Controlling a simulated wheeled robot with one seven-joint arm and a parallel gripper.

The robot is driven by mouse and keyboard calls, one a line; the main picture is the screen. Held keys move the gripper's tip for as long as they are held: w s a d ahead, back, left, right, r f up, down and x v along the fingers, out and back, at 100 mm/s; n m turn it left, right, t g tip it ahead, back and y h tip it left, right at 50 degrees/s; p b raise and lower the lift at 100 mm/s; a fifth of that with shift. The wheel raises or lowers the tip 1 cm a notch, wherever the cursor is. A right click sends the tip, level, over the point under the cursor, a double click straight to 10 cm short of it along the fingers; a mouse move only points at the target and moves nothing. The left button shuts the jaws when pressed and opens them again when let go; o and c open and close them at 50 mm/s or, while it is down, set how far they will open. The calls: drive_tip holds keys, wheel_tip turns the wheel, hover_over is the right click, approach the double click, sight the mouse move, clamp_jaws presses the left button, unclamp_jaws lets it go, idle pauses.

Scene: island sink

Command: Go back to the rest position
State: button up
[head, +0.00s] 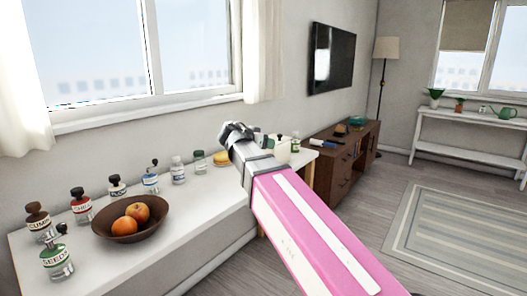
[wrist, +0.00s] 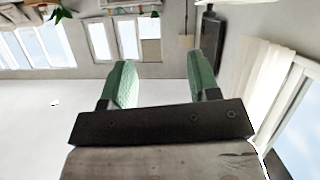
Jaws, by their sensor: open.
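My gripper (wrist: 161,84) shows in the wrist view with its two green fingers spread wide apart. Nothing is between them. In the head view my pink and white arm reaches from the lower right toward the middle, and the black end of it is in front of the back of the white counter (head: 185,232). The fingers themselves are hard to make out there. The wrist view looks out at windows and walls, tilted.
A brown bowl (head: 118,231) with fruit stands on the counter, with several labelled jars and grinders around it. A wooden cabinet (head: 338,178) stands beyond the counter. Open floor with a grey rug (head: 455,240) is at the right.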

drive_tip(key=s+d+f+n+g+y, duration=0.1)
drive_tip(key=d+f+n+g+y, duration=0.3)
drive_tip(key=f, duration=0.7)
drive_tip(key=s+d+f+g+h, duration=0.1)
drive_tip(key=s+d+f, duration=0.1)
drive_tip(key=d+f, duration=0.7)
drive_tip(key=s+d+f+n+g+y, duration=0.1)
drive_tip(key=s+d+f+g+y, duration=0.1)
drive_tip(key=s+f, duration=0.4)
drive_tip(key=s+d+f+n+g+y, duration=0.2)
drive_tip(key=s+f, duration=0.4)
drive_tip(key=f, duration=1)
drive_tip(key=shift+d+f+g+y, duration=0.2)
drive_tip(key=shift+d+g+y, duration=0.3)
drive_tip(key=shift+d+y, duration=0.5)
drive_tip(key=shift+a, duration=0.1)
